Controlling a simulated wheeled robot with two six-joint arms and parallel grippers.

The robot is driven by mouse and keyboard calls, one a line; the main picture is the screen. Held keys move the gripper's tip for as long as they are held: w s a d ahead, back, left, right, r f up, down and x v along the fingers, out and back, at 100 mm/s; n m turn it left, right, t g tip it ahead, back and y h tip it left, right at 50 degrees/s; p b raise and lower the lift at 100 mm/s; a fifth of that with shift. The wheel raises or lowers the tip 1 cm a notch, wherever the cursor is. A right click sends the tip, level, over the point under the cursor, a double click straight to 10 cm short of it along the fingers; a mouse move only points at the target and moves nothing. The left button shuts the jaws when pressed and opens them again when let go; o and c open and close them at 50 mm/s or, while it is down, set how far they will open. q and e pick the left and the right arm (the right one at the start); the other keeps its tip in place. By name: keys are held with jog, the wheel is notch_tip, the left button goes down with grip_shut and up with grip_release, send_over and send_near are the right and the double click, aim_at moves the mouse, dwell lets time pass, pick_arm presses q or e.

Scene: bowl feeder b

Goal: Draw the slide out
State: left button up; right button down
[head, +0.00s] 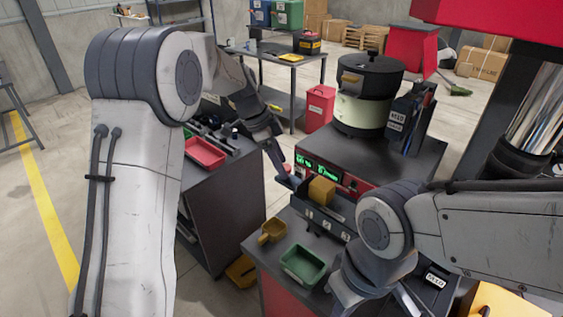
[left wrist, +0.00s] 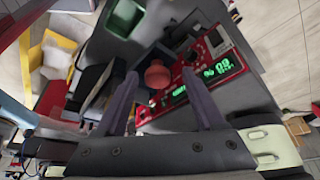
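A round red knob (left wrist: 157,74) shows in the left wrist view, beside the red control panel (left wrist: 222,58). I take it to be the slide's handle; the slide's body is hard to make out. My left gripper (left wrist: 160,75) is open, with one finger on each side of the knob; I cannot tell whether either touches it. In the head view the left gripper (head: 287,179) is low at the panel's left end, by a dark channel (head: 318,217) holding a tan block (head: 321,190). My right gripper (head: 375,297) is at the bottom, its fingertips unclear.
A green tray (head: 303,264) and a yellow scoop (head: 272,231) are on the near bench top. The bowl feeder (head: 365,95) stands behind the panel. A side cabinet with a red tray (head: 205,152) is at left. A floor gap separates cabinet and bench.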

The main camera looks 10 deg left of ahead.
pick_arm(q)
jog(key=b+v, duration=0.1)
jog(key=v, duration=0.9)
jog(key=shift+r+b, duration=0.2)
jog(key=shift+b, duration=0.2)
jog(key=shift+s, duration=0.1)
jog(key=s+d+f+n+g+y, duration=0.1)
jog(key=s+d+f+n, duration=0.1)
jog(key=s+d, duration=0.5)
jog(key=s+d+f+n+y, duration=0.1)
jog(key=s+d+f+n, duration=0.2)
jog(key=s, duration=0.7)
jog(key=s+f+n, duration=0.1)
jog(key=s+f, duration=0.2)
jog(key=s, duration=0.5)
jog(key=s+f+n+y, duration=0.1)
jog(key=s+f, duration=0.3)
jog(key=s, duration=0.4)
jog(key=shift+f+n, duration=0.35)
jog(key=shift+n, duration=0.25)
